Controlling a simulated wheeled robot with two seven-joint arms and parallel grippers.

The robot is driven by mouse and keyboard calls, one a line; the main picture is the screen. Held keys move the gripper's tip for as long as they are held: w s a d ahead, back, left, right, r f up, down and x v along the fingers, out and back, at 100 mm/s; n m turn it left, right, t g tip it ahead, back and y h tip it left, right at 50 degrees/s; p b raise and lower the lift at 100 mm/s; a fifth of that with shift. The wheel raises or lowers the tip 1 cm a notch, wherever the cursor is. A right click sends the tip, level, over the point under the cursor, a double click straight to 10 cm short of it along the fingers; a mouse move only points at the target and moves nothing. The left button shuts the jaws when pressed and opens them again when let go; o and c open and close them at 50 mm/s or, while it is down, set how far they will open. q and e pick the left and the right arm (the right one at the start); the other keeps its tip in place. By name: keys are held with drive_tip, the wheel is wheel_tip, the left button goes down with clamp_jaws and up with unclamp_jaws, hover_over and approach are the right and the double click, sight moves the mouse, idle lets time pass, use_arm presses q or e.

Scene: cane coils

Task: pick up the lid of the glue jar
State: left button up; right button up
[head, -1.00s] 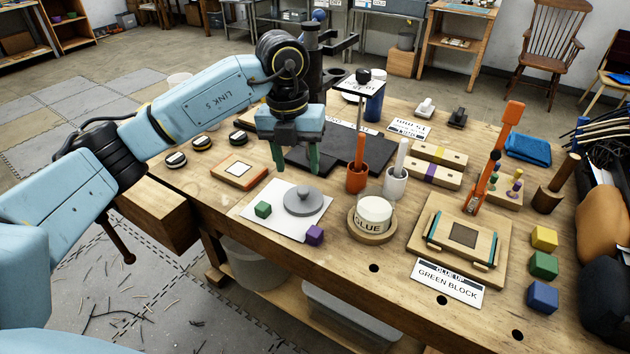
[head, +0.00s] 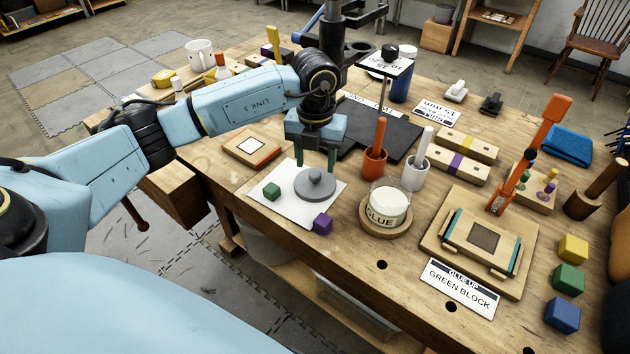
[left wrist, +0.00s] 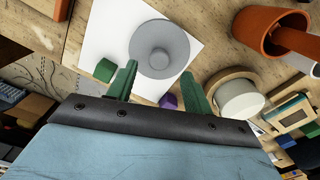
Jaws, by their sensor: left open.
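The grey round lid (head: 315,185) with a small knob lies on a white sheet (head: 292,212) on the bench. It also shows in the left wrist view (left wrist: 172,58), beyond and between the fingertips. The glue jar (head: 388,207) stands open on a round wooden base to the right of the sheet; it also shows in the left wrist view (left wrist: 238,100). My left gripper (head: 316,160) is open and empty, fingers pointing down, just behind and above the lid, apart from it as far as I can tell. My right gripper is not in view.
An orange pot (head: 374,164) and a white pot (head: 414,176) with upright handles stand behind the jar. A wooden jig (head: 480,238) is at the right.

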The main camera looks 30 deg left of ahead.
sight(315, 174)
use_arm(q)
wheel_tip(315, 174, down, 4)
drive_tip(key=shift+w+a+r, duration=0.1)
drive_tip(key=shift+r, duration=0.1)
drive_tip(key=c, duration=1.1)
drive_tip(key=shift+o, duration=0.2)
drive_tip(key=shift+r, duration=0.1)
